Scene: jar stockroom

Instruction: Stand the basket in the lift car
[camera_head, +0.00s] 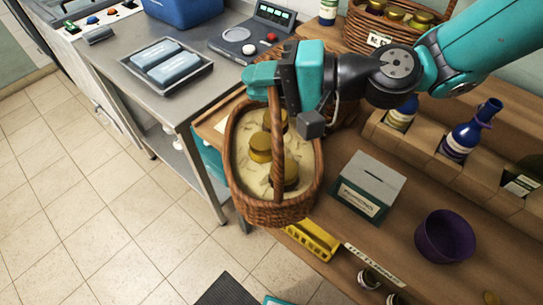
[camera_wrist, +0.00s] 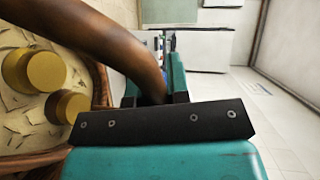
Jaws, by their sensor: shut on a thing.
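A brown wicker basket (camera_head: 274,212) with a tall arched handle hangs from my gripper (camera_head: 262,82) in the head view. My gripper is shut on the handle near its top. The basket holds several jars with gold lids (camera_head: 260,148) on pale crumpled lining. It hangs roughly upright over the edge of the wooden counter. In the wrist view the handle (camera_wrist: 95,35) passes between the fingers (camera_wrist: 152,95), and the basket's lining and gold lids (camera_wrist: 42,70) show at the left. I cannot make out the lift car for certain in either view.
A wooden counter at the right holds a grey slotted box (camera_head: 369,185), a purple pot (camera_head: 444,236), blue bottles (camera_head: 468,133) and another basket (camera_head: 372,33). A metal table at the left bears a tray (camera_head: 167,68) and a scale (camera_head: 240,38). Tiled floor (camera_head: 80,200) lies clear at lower left.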

